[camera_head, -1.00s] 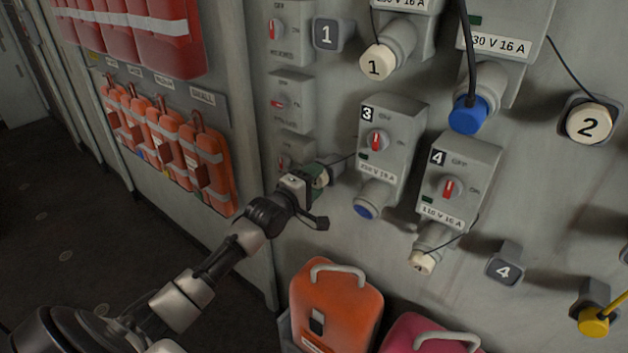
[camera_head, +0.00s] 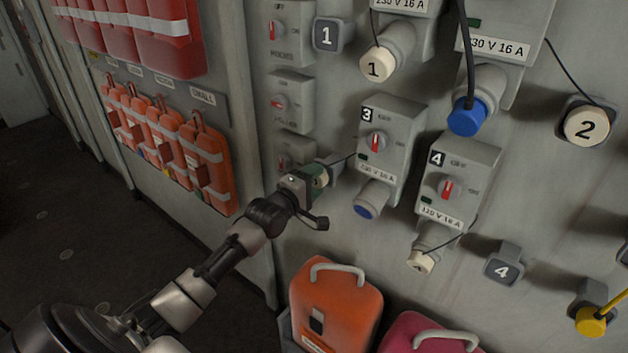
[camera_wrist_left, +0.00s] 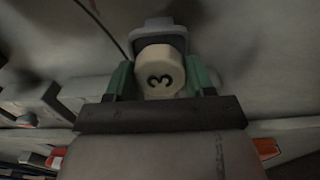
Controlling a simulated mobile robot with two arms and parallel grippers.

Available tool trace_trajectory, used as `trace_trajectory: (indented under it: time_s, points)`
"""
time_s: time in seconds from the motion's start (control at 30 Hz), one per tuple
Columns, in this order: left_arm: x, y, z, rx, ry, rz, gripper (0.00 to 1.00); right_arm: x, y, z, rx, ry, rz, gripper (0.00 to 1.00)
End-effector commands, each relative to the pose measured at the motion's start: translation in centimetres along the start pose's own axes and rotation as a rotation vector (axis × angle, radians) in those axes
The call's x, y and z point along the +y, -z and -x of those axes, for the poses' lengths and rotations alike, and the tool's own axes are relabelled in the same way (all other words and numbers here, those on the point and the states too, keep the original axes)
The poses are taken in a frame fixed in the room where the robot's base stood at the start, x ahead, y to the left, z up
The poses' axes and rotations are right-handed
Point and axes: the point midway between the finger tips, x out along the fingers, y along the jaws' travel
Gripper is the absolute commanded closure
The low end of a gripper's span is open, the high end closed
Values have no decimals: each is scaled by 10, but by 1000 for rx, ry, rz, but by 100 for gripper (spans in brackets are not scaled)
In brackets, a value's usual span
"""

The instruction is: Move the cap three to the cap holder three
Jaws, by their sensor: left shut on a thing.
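Cap three (camera_wrist_left: 159,72), cream with a black 3, sits between the green fingers of my left gripper (camera_wrist_left: 160,82) in the left wrist view. The gripper is shut on it. A grey holder (camera_wrist_left: 158,32) is directly behind the cap, touching or nearly so; I cannot tell how far the cap is seated. In the head view my left gripper (camera_head: 318,178) is at the wall left of socket box 3 (camera_head: 388,140), and the cap (camera_head: 322,180) is mostly hidden by the fingers. A thin cord runs from it to that box. My right gripper is not in view.
Box 4 (camera_head: 459,185) is right of box 3, with its cap (camera_head: 421,262) below and empty holder 4 (camera_head: 504,263) beside it. Caps 1 (camera_head: 377,65) and 2 (camera_head: 587,126) are higher. An orange case (camera_head: 335,305) and a pink case (camera_head: 425,335) stand below.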

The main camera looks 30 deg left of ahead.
Motion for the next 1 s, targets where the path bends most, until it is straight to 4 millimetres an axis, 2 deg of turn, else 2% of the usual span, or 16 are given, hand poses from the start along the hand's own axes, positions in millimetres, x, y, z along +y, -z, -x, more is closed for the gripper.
trace_trajectory:
  time_s: [0.57,0.6,0.8,1.0]
  points:
    - [-1,0,-11,-1,0,1,84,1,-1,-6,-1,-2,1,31]
    - [-1,0,-12,-1,0,1,45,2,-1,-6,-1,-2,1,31]
    - [0,0,-12,0,0,1,17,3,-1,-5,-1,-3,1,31]
    - [-1,0,-11,0,1,0,17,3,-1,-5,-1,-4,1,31]
